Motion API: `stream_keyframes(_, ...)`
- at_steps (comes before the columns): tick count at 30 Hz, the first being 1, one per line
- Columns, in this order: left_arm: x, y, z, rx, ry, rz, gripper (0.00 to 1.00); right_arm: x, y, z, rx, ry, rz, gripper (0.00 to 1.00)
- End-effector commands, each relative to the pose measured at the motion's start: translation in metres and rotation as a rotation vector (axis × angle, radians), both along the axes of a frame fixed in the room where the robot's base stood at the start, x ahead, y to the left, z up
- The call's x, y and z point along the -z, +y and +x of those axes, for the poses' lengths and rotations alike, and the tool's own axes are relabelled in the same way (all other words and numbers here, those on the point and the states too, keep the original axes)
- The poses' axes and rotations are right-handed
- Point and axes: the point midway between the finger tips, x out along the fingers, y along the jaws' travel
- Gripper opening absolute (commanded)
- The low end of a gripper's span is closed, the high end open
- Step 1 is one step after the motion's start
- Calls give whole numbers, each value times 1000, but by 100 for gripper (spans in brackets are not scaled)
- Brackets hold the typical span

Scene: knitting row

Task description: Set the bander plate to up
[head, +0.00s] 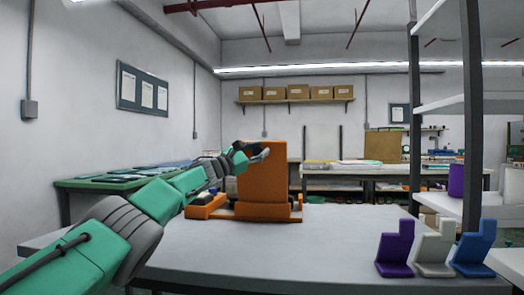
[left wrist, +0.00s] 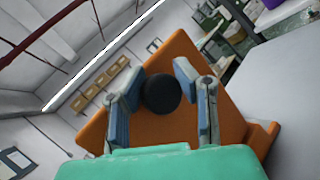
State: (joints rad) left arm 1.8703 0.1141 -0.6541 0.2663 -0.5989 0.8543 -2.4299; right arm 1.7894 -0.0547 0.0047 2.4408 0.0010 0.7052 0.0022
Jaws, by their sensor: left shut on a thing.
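An orange machine with a tall upright panel (head: 275,180), which looks like the bander plate, stands at the far side of the grey table. My left arm reaches to it from the left, and my left gripper (head: 256,152) is at the panel's upper left part. In the left wrist view the orange panel (left wrist: 218,105) fills the middle, tilted in the picture. A round black knob (left wrist: 161,94) on it lies between the two blue-grey fingers of my left gripper (left wrist: 160,82), which is shut on it. The fingers partly cover the panel. My right gripper is not in view.
On the table's (head: 290,255) right front stand a purple bracket (head: 394,255), a white one (head: 434,255) and a blue one (head: 474,250). A grey shelf post (head: 472,120) rises at the right. The table's middle is clear.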

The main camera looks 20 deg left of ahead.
Motion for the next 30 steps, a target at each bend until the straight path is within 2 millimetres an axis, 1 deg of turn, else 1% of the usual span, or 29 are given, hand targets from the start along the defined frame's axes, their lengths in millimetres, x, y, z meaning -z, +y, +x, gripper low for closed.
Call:
stream_keyframes(1,20,7,4,-9,19,7,0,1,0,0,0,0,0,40)
stream_keyframes(18,19,5,3,-1,6,12,0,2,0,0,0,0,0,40)
stream_keyframes(19,19,5,3,-1,6,12,36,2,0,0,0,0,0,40)
stream_keyframes(20,19,5,3,-2,5,11,46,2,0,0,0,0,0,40)
stream_keyframes(21,19,5,3,-2,5,11,53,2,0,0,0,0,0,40)
stream_keyframes(30,11,0,2,1,-3,10,53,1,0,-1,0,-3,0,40)
